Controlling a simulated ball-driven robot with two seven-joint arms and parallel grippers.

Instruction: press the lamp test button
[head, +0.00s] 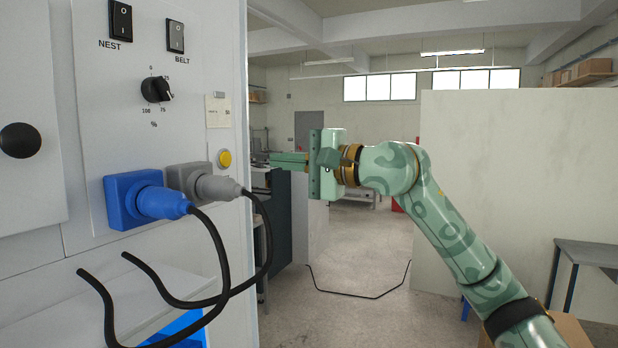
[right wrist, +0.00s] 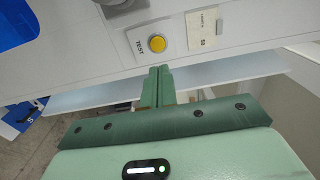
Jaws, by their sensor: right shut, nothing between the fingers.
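The lamp test button is a round yellow button (head: 225,158) on a pale square plate, low on the right part of the white panel. It also shows in the right wrist view (right wrist: 157,43), with the word TEST beside it. My right gripper (head: 272,159) is shut and empty, its fingers pointing left toward the button in the head view. In the right wrist view my right fingertips (right wrist: 158,70) appear just below the button, with a small gap in the picture. I cannot tell the exact distance. My left gripper is not in view.
A grey plug (head: 215,187) and a blue plug (head: 160,202) with black cables stick out below and left of the button. Above are a rotary knob (head: 157,89), a NEST switch (head: 121,20) and a BELT switch (head: 175,36). A paper tag (head: 219,111) hangs above the button. Open floor lies right.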

